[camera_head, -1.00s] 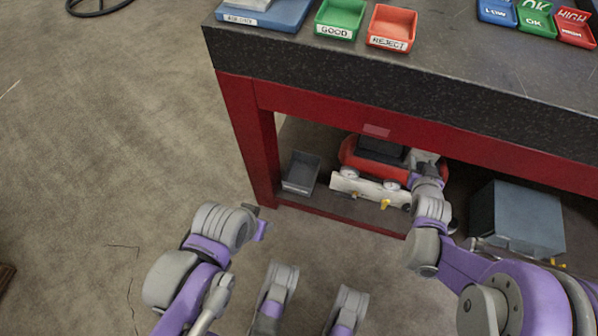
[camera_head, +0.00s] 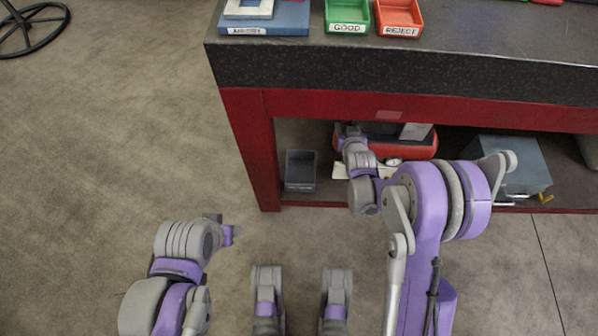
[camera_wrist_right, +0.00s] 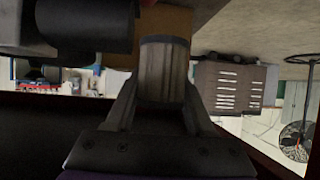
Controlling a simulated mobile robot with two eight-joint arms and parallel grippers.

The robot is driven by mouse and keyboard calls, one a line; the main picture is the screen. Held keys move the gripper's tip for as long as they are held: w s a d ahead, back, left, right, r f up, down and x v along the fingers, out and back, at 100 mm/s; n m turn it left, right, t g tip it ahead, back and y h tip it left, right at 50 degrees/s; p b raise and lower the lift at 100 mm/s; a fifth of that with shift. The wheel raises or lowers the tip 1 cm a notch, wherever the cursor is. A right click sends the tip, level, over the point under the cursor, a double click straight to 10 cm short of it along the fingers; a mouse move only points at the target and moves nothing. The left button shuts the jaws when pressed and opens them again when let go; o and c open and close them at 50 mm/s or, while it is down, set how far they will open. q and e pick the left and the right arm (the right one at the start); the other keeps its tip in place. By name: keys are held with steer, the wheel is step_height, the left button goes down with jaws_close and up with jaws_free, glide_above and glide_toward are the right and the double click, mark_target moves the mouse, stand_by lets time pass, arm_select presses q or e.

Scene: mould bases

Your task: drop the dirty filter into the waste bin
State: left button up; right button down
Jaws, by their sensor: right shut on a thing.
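The dirty filter (camera_wrist_right: 163,72) is a grey-brown ribbed cylinder with a dark band, held between the fingers of my right gripper (camera_wrist_right: 162,100) in the right wrist view. In the head view my right gripper (camera_head: 350,135) is under the bench, in front of the red machine (camera_head: 415,151), and the filter is hard to make out there. The waste bin, apparently the dark grey open box (camera_head: 300,171), stands on the low shelf left of that gripper. My left gripper (camera_head: 232,235) is out over the floor; its jaws are too small to read.
The bench's red leg (camera_head: 258,160) stands left of the bin, and the red beam (camera_head: 300,103) runs above. A blue-grey box (camera_head: 510,163) is at the right of the shelf. Green GOOD (camera_head: 347,15) and red REJECT (camera_head: 398,18) trays sit on the bench top.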

steer(key=w+a+f, duration=0.1)
steer(key=a+f, duration=0.3)
steer(key=f, duration=0.3)
steer(key=w+a+f+n+y, duration=0.1)
steer(key=a+f, duration=0.3)
steer(key=f, duration=0.4)
steer(key=w+a+f, duration=0.2)
steer(key=a+f, duration=0.3)
steer(key=f, duration=0.2)
steer(key=shift+f+y+b, duration=0.3)
steer(key=shift+f, duration=0.1)
steer(key=shift+a, duration=0.1)
steer(key=shift+c, duration=0.9)
jaws_free()
steer(key=shift+s, duration=0.1)
steer(key=p+v, duration=0.2)
steer(key=v, duration=0.9)
